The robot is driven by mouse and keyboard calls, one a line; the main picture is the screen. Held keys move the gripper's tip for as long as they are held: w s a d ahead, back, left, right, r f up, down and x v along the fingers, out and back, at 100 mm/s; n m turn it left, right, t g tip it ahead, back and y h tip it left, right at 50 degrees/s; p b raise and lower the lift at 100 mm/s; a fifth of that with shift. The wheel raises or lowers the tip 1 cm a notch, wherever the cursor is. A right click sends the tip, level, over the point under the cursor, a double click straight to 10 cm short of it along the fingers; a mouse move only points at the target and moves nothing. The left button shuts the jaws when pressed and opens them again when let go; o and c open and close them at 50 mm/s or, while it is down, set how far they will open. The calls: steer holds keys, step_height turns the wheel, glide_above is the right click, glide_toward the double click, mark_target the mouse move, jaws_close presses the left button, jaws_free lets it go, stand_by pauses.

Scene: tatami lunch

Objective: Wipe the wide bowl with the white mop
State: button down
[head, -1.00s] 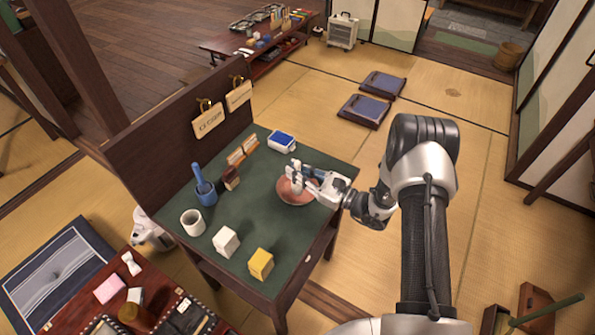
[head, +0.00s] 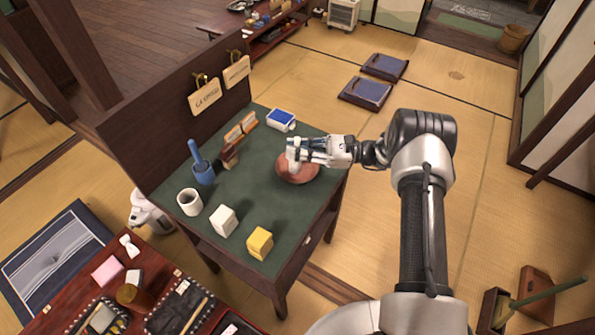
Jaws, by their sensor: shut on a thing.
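The wide bowl (head: 309,173) is reddish-brown and shallow, and sits near the right edge of the green-topped table. My gripper (head: 294,153) is over the bowl's left part, shut on a small white thing that looks like the white mop (head: 292,163). The mop's lower end is at or just above the bowl's inside; I cannot tell whether it touches. My gripper hides part of the bowl's far rim.
On the green table (head: 250,182) stand a white cup (head: 190,203), a blue holder (head: 203,174), a white block (head: 223,220), a yellow block (head: 260,243), a brown brush (head: 229,156) and a blue-topped box (head: 281,119). A dark board with hanging tags (head: 204,95) closes the left side.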

steer(key=shift+f+n+g, duration=0.1)
steer(key=shift+n+g, duration=0.3)
steer(key=shift+g, duration=0.3)
steer(key=shift+s+p, duration=0.1)
steer(key=shift+p, duration=0.25)
